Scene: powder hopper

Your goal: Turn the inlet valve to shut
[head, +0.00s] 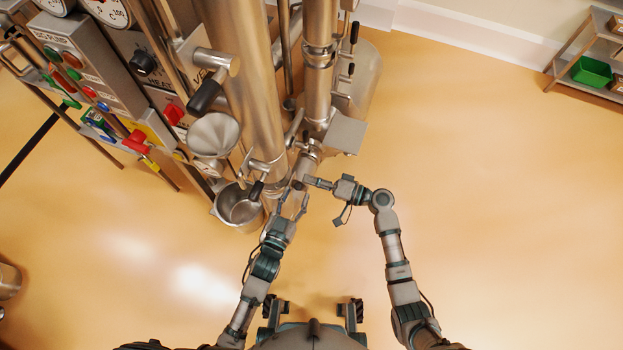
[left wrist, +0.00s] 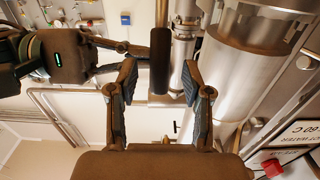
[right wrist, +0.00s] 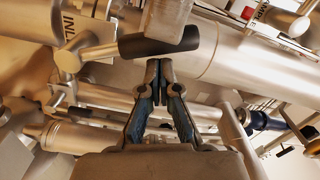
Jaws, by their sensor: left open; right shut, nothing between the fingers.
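The inlet valve's black lever handle (right wrist: 160,41) lies across the right wrist view, on a metal stem beside a pipe with a partly visible label starting "INL". In the left wrist view the handle (left wrist: 160,62) stands between the spread fingers of my left gripper (left wrist: 159,82), with gaps on both sides. My right gripper (right wrist: 160,70) is shut and empty, its tips close to the handle; contact is unclear. In the head view my left gripper (head: 293,198) and right gripper (head: 307,181) meet at the pipe's lower end, and the handle is hard to make out there.
A thick steel column (head: 240,80) rises beside the thinner pipe. A control panel (head: 90,70) with buttons and gauges stands left. A metal pot (head: 238,207) is left of my left gripper. A shelf with a green bin (head: 591,72) is far right. The floor at right is clear.

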